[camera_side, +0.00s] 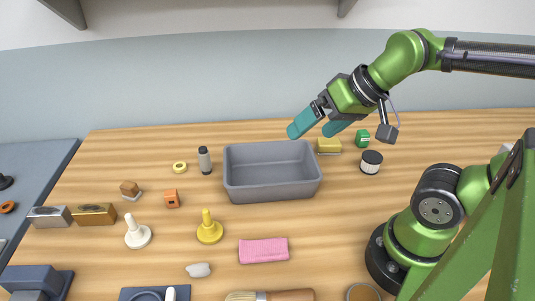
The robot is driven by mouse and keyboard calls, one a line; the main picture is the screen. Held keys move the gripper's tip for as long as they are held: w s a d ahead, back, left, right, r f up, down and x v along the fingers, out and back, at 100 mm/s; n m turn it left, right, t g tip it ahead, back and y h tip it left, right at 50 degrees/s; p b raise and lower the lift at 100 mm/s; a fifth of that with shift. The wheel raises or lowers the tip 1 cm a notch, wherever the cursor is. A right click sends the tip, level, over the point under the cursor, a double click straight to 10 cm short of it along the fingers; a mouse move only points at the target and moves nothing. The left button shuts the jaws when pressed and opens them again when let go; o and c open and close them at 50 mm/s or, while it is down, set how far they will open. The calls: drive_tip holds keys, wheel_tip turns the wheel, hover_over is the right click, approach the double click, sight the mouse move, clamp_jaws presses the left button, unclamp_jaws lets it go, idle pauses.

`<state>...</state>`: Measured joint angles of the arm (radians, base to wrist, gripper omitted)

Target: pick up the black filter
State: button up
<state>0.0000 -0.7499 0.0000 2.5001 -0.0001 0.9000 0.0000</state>
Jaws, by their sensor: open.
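No thing in view is plainly the black filter. A short white cylinder with a black top (371,162) stands upright on the table, right of the grey tray; I cannot tell if it is the filter. A slim grey cylinder with a black cap (204,160) stands left of the tray. My gripper (319,126) has teal fingers spread apart with nothing between them. It hangs in the air over the back right of the tray, up and left of the black-topped cylinder, and touches nothing that I can see.
The empty grey tray (272,190) stands mid-table. A yellow sponge (328,146) and a green box (362,139) are behind and right of it. Bare wood shows right of the tray.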

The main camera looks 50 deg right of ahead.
drive_tip(key=m+g+h, duration=0.2)
drive_tip(key=m+g, duration=0.5)
drive_tip(key=m, duration=2.3)
hover_over(372, 156)
wheel_tip(372, 156, down, 8)
drive_tip(key=r, duration=0.1)
drive_tip(key=m, duration=0.5)
drive_tip(key=f, duration=1.1)
drive_tip(key=shift+s+d+f, duration=0.25)
drive_tip(key=shift+s+d, duration=0.05)
drive_tip(key=shift+w+a+f, duration=0.15)
drive_tip(key=shift+f, duration=1.2)
drive_tip(key=shift+w+a+f, duration=0.1)
drive_tip(key=shift+f, duration=1.2)
